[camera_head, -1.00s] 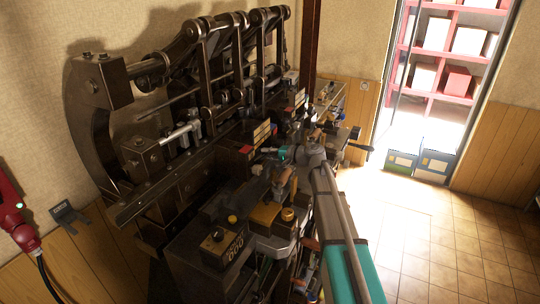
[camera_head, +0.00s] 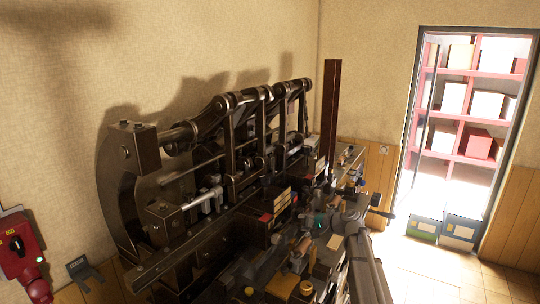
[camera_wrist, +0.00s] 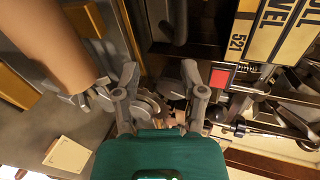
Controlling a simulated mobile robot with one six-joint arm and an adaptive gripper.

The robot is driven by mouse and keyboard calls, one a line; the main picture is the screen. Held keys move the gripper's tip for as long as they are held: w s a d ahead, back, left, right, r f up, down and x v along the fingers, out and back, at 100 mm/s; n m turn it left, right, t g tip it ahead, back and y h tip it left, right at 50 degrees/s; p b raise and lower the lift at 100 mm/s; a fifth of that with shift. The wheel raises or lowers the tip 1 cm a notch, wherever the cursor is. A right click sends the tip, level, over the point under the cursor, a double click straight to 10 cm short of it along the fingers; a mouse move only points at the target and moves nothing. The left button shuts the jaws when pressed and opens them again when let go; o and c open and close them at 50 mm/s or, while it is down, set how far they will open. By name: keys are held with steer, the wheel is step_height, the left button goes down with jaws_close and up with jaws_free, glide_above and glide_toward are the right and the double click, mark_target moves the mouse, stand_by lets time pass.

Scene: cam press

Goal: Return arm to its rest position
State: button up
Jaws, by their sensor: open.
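My arm (camera_head: 367,268) reaches up from the lower right of the head view, beside the dark metal press. My gripper (camera_wrist: 160,78) shows in the wrist view with its two grey fingers apart and nothing held between them. Its teal body fills the bottom middle of that view. In the head view the gripper is small and partly lost among the machine parts. The press (camera_head: 240,150) stands along the wall, with heavy linkage arms on top. In the wrist view, machine parts lie close beyond the fingertips; I cannot tell if any touch.
A brown cylinder (camera_wrist: 52,45) lies close to the left finger. A yellow lettered sign (camera_wrist: 262,30) and a red square (camera_wrist: 220,78) are at the right. A red wall box (camera_head: 22,250) hangs at the far left. Floor (camera_head: 435,270) is clear near the bright doorway.

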steer(key=s+d+f+g+h+p, duration=0.2)
steer(key=s+d+f+g+h, duration=0.35)
steer(key=s+d, duration=0.6)
steer(key=s+a+f+n+h+b, duration=0.2)
steer(key=s+f, duration=0.1)
steer(key=s, duration=0.3)
steer(key=s+a+f+n+g+h+b, duration=0.1)
steer(key=s+a+f+n+h+b, duration=0.1)
steer(key=s, duration=0.5)
steer(key=s+a+f+n+g+h+b, duration=0.1)
steer(key=s+a+f+n+h+b, duration=0.1)
steer(key=s, duration=0.5)
step_height(320, 180, down, 3)
steer(key=shift+s+a+r+n, duration=0.1)
steer(key=shift+s+a+n, duration=0.15)
steer(key=shift+a+n, duration=0.5)
steer(key=shift+o, duration=0.2)
